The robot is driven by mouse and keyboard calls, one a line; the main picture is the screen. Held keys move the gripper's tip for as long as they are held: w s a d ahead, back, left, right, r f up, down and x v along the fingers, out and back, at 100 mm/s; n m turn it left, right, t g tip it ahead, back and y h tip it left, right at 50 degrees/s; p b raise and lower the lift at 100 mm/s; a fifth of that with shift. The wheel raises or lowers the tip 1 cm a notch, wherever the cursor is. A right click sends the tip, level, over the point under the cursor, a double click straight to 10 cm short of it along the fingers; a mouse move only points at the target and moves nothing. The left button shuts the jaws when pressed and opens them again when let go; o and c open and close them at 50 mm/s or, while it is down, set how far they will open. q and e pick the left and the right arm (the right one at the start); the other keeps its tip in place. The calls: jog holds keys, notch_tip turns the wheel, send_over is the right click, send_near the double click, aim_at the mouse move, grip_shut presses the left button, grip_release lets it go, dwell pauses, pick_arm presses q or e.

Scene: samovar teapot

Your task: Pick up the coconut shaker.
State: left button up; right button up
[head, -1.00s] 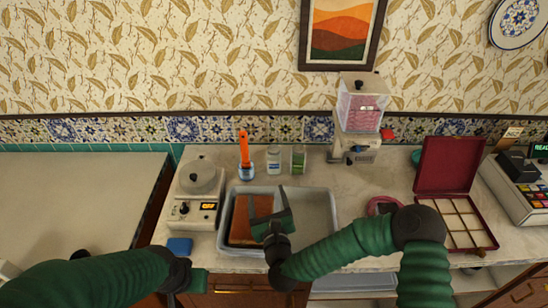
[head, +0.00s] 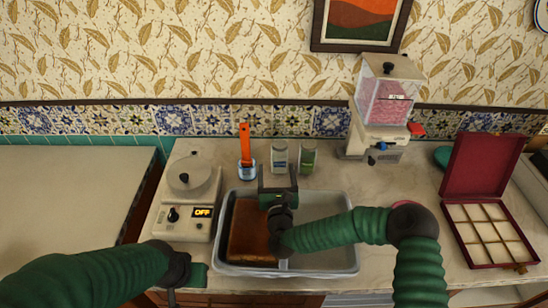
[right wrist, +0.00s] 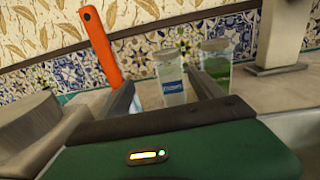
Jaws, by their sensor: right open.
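Two shakers stand side by side at the back of the counter: one with white contents and a blue label (head: 279,156), and one with a green label (head: 308,157). I cannot read the labels for certain; the blue-labelled one looks like the coconut shaker. My right gripper (head: 278,178) is open and empty, fingers pointing at the shakers from just in front. In the right wrist view the blue-labelled shaker (right wrist: 171,78) shows between the fingers and the green-labelled one (right wrist: 216,62) behind the right finger. My left gripper (head: 188,276) is low at the counter's front; its jaws are unclear.
An orange-handled tool (head: 246,145) stands in a small cup left of the shakers. A grey basin (head: 335,205) with a brown block (head: 250,232) lies under my right arm. A white appliance (head: 190,205) is at left, a pink-filled dispenser (head: 387,105) at right, beyond an open red box (head: 484,165).

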aim_at(279, 155)
jog(key=w+d, duration=0.1)
jog(key=w, duration=0.1)
jog(key=w+d, duration=0.1)
jog(key=w, duration=0.2)
jog(key=shift+w+d, duration=0.3)
jog(key=shift+d, duration=0.1)
jog(key=w+a, duration=0.1)
jog(key=w, duration=0.1)
jog(key=w+a, duration=0.1)
jog(key=w, duration=0.1)
jog(key=shift+a, duration=0.1)
jog(key=shift+w+a+f, duration=0.1)
jog(key=shift+w+a, duration=0.05)
jog(key=shift+w, duration=0.1)
jog(key=shift+d, duration=0.5)
jog(key=shift+c, duration=0.9)
jog(key=shift+d, duration=0.3)
jog(key=c, duration=0.5)
jog(key=shift+a, duration=0.6)
grip_shut()
pick_arm(q)
jog(key=shift+d+r, duration=0.3)
jog(key=shift+d, duration=0.45)
pick_arm(e)
jog(key=shift+d, duration=0.1)
